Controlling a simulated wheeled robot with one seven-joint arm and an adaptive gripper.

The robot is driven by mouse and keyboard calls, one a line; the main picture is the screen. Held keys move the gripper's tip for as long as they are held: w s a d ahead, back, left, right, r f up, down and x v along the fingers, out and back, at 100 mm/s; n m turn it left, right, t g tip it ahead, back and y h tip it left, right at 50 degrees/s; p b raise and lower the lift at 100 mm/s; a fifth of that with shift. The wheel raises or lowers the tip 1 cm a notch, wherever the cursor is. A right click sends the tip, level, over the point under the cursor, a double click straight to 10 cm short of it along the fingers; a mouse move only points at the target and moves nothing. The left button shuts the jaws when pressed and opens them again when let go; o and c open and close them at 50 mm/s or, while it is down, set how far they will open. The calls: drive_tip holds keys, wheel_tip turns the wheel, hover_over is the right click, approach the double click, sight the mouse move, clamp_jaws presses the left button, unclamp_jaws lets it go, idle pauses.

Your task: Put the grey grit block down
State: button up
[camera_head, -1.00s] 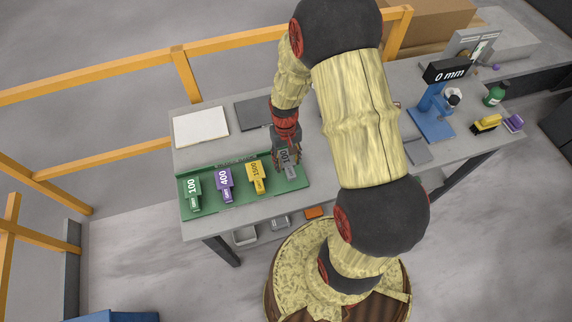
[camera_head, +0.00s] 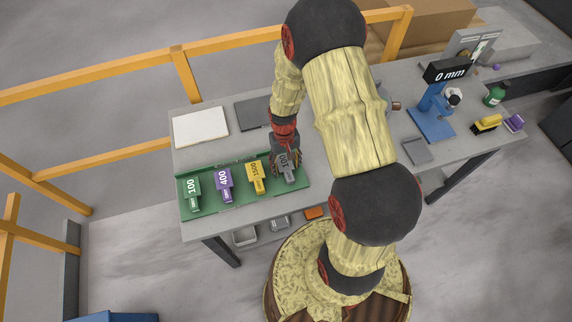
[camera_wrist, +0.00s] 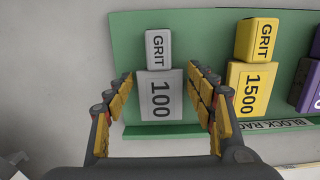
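The grey grit block (camera_head: 287,173) is at the right end of the green block rack (camera_head: 238,200), right of the yellow block. In the wrist view the grey block (camera_wrist: 160,92), labelled GRIT and 100, rests on the rack (camera_wrist: 205,45). My gripper (camera_head: 283,163) is over this block; the arm partly covers that area. In the wrist view my gripper (camera_wrist: 160,82) is open, one finger on each side of the block, with a visible gap on both sides.
The yellow 1500 block (camera_head: 256,177), purple 400 block (camera_head: 223,184) and green 100 block (camera_head: 191,191) stand in the rack to the left. A white plate (camera_head: 200,127) and a dark plate (camera_head: 251,114) lie behind. A blue gauge stand (camera_head: 432,122) is at the right.

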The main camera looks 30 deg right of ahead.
drive_tip(key=shift+o, duration=0.6)
drive_tip(key=shift+r, duration=0.1)
drive_tip(key=shift+w+r, duration=0.1)
drive_tip(key=shift+r, duration=0.2)
wheel_tip(320, 180, up, 12)
drive_tip(key=w+p, duration=0.1)
wheel_tip(320, 180, up, 9)
drive_tip(key=t, duration=0.1)
hover_over(285, 164)
drive_tip(key=a, duration=0.3)
drive_tip(key=s+a+r+n+t, duration=0.1)
drive_tip(key=s+a+r+t, duration=0.2)
drive_tip(key=s+r, duration=0.4)
drive_tip(key=s+a+r+n+t, duration=0.2)
drive_tip(key=s+a+r, duration=0.3)
drive_tip(key=r, duration=0.7)
drive_tip(key=shift+s+r+t, duration=0.25)
drive_tip(key=shift+s+t, duration=0.15)
drive_tip(key=shift+s, duration=0.6)
